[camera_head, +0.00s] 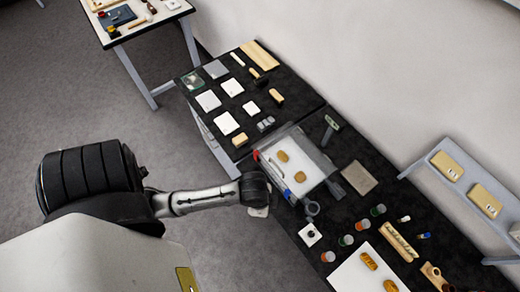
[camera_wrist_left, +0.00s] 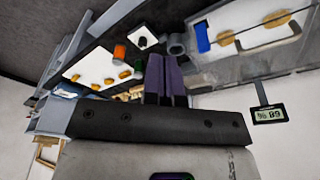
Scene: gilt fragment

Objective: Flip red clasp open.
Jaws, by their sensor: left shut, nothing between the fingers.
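The red clasp (camera_head: 256,155) is a small red spot at the upper left corner of a clear-sided case (camera_head: 309,163). A blue clasp (camera_head: 287,194) sits lower on the same front side. The case also shows in the left wrist view (camera_wrist_left: 275,66), with the blue clasp (camera_wrist_left: 203,38); I cannot make out the red clasp there. My left arm reaches in from the left and its dark wrist is just left of the case's front side. My left gripper (camera_wrist_left: 163,72) is shut and empty, its purple-grey fingers together. My right gripper is not in view.
Around the case on the black table are a grey cylinder (camera_head: 312,208), a grey slab (camera_head: 358,177), a small display on a stand (camera_head: 332,122) and several coloured jars. Flat cards (camera_head: 208,100) lie on the table section beyond. A wall shelf (camera_head: 447,166) is at right.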

